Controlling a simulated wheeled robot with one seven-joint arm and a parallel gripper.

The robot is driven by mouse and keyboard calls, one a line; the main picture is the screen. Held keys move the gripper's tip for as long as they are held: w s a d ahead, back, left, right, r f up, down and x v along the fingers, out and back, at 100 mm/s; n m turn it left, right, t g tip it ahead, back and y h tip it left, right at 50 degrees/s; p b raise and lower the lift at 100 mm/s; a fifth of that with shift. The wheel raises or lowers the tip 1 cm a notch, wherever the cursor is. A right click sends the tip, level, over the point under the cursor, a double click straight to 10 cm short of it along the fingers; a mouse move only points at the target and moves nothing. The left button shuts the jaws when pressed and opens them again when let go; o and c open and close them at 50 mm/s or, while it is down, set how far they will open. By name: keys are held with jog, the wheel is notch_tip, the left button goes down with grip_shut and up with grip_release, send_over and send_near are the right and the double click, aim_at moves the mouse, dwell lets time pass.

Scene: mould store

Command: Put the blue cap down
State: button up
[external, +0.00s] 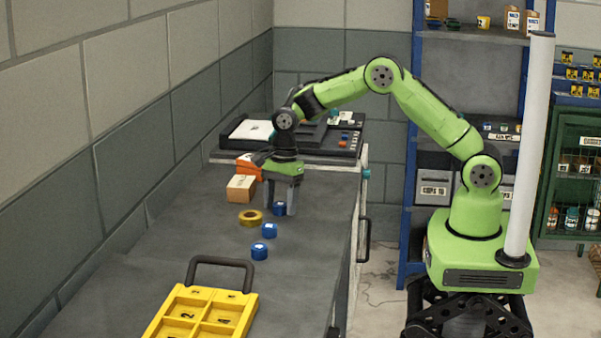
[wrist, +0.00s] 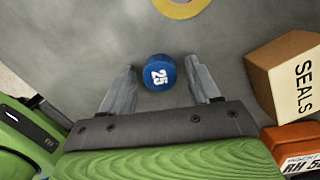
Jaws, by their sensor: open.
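A blue cap (wrist: 158,72) marked 25 stands on the grey bench top, between the tips of my gripper (wrist: 160,85) in the wrist view. The fingers are apart, with a gap on each side of the cap. In the external view the same cap (external: 279,208) shows at my gripper (external: 281,205), which points straight down at the bench. Two more blue caps, a middle one (external: 269,230) and a nearer one (external: 260,251), stand on the bench toward the camera.
A yellow ring (external: 251,217), a cardboard SEALS box (external: 241,188) and an orange box (external: 248,167) are left of my gripper. A yellow compartment tray (external: 204,315) with a dark handle lies at the near end. Bench right of the caps is clear.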

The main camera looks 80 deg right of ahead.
jog(key=shift+r, duration=0.1)
jog(key=s+r+n+p, duration=0.2)
jog(key=r, duration=0.7)
jog(key=s+r+n+p, duration=0.1)
jog(key=s+r+n, duration=0.15)
jog(key=r, duration=0.55)
jog(key=s+r+n+t+p, duration=0.1)
jog(key=s+r+n+t, duration=0.1)
jog(key=s+n, duration=0.7)
jog(key=s+r+n+t+h, duration=0.1)
jog(key=s+r+n+t, duration=0.2)
jog(key=s+n, duration=0.6)
jog(key=shift+s+d+r+h+p, duration=0.35)
jog(key=shift+s+r, duration=0.15)
jog(key=shift+s, duration=4.6)
